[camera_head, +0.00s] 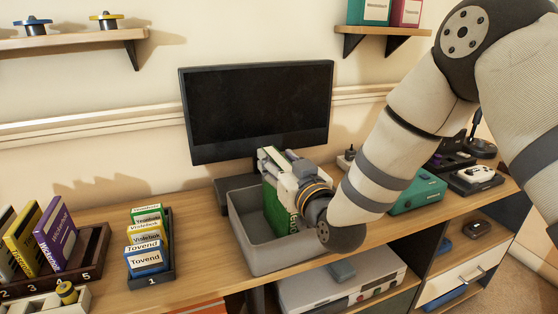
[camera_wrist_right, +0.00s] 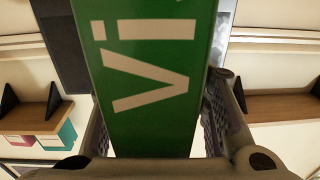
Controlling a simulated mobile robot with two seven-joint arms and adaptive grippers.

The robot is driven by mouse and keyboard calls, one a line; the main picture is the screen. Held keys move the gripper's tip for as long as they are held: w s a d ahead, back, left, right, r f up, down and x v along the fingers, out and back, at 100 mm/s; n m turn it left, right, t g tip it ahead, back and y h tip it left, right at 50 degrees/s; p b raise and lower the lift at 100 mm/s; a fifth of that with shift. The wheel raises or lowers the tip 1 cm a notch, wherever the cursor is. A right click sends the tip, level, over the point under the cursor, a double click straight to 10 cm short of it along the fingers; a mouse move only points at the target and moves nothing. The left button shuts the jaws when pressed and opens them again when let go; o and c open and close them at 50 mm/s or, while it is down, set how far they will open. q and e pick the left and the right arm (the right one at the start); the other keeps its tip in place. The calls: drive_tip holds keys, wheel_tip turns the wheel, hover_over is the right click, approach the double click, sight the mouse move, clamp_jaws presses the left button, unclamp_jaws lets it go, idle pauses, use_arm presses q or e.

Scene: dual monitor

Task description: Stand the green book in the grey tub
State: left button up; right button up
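The green book (camera_head: 276,212) is upright inside the grey tub (camera_head: 262,256) on the desk, its lower part hidden behind the tub's front wall. I cannot tell whether it touches the bottom. My right gripper (camera_head: 282,172) is shut on the green book near its top, reaching in from the right above the tub. In the right wrist view the green book (camera_wrist_right: 150,85), with large white letters "Vi", fills the space between the fingers. My left gripper is not in view.
A black monitor (camera_head: 258,110) stands behind the tub. A black rack (camera_head: 166,276) with several small books is left of it, and another holder (camera_head: 90,262) with books is further left. A teal box (camera_head: 418,192) and controllers (camera_head: 474,178) lie to the right.

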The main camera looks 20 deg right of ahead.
drive_tip(key=shift+s+r, duration=0.15)
drive_tip(key=shift+r, duration=0.1)
drive_tip(key=s+p, duration=0.1)
drive_tip(key=s, duration=1.1)
drive_tip(key=s+d+f+g, duration=0.1)
drive_tip(key=s+f+g, duration=0.45)
drive_tip(key=f, duration=0.65)
drive_tip(key=s+f+g, duration=0.4)
drive_tip(key=s+f, duration=0.2)
drive_tip(key=f, duration=0.5)
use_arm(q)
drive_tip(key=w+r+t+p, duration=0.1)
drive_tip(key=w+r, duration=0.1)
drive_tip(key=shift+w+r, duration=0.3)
use_arm(e)
drive_tip(key=s+d+f+g, duration=0.1)
drive_tip(key=s+f+g, duration=0.2)
drive_tip(key=s, duration=0.6)
drive_tip(key=s+d+f+g+h, duration=0.1)
drive_tip(key=s+f+g, duration=0.2)
drive_tip(key=s, duration=0.7)
drive_tip(key=s+f+m+g, duration=0.1)
drive_tip(key=s+f+g, duration=0.2)
drive_tip(key=s, duration=0.7)
drive_tip(key=shift+d+f+g+h, duration=0.3)
drive_tip(key=shift+d+f+g, duration=0.1)
drive_tip(key=shift+g, duration=0.55)
